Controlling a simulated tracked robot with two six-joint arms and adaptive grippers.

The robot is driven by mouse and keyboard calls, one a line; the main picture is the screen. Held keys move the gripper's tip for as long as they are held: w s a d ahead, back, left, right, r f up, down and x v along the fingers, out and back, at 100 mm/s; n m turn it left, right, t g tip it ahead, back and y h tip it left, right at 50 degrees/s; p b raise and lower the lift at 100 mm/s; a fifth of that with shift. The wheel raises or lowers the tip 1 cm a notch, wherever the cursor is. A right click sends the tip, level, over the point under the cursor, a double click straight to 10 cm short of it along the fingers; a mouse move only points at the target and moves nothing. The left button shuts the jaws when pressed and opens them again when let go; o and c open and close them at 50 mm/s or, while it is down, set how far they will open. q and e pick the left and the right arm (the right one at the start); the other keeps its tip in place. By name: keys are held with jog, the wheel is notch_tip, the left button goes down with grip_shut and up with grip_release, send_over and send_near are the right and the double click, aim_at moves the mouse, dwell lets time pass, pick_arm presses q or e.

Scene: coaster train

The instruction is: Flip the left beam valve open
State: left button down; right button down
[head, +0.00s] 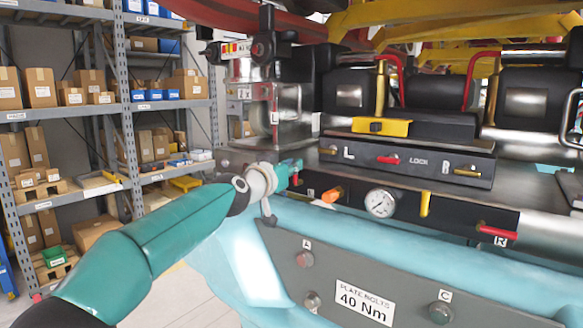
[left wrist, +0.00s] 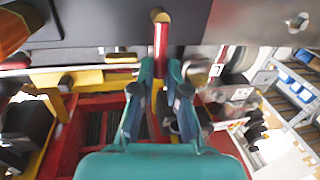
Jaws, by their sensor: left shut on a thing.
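The left beam valve has a red lever (left wrist: 161,42) with a brass pivot at its upper end in the left wrist view. My left gripper (left wrist: 160,68) has its teal fingers on both sides of this lever, shut on it. In the head view my left gripper (head: 292,168) is at the left end of the dark beam (head: 455,211), and a small red part of the lever (head: 295,180) shows by the fingertips. The rest of that lever is hidden there. My right gripper is in neither view.
On the beam to the right are an orange knob (head: 332,195), a gauge (head: 380,203), a yellow lever (head: 424,204) and a red lever (head: 497,232) by an R mark. A lock panel (head: 440,165) with small levers sits above. Shelves (head: 122,110) stand at left.

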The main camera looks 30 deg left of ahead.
pick_arm(q)
jog(key=a+n, duration=0.1)
jog(key=n, duration=0.1)
jog(key=a+n, duration=0.1)
jog(key=n, duration=0.1)
jog(key=shift+w+a+f+n+g, duration=0.1)
jog(key=shift+f+n+g, duration=0.1)
jog(key=shift+n+g, duration=0.15)
jog(key=shift+a+f+n+g+h, duration=0.25)
jog(key=shift+a+n+h, duration=0.3)
jog(key=shift+n, duration=0.6)
jog(key=n, duration=0.1)
jog(key=a+f+n, duration=0.1)
jog(key=n, duration=0.1)
jog(key=shift+g+h, duration=0.25)
jog(key=shift+g, duration=0.05)
jog(key=n, duration=0.1)
jog(key=f+n+h, duration=0.1)
jog(key=n, duration=0.1)
jog(key=shift+w+a+f, duration=0.1)
jog(key=shift+a+f, duration=0.15)
jog(key=shift+a, duration=0.15)
jog(key=shift+f+n+h, duration=0.4)
jog(key=shift+f+n, duration=0.25)
jog(key=shift+n, duration=0.55)
jog(key=shift+f, duration=0.1)
jog(key=c, duration=1.2)
grip_release()
jog(key=shift+a, duration=0.15)
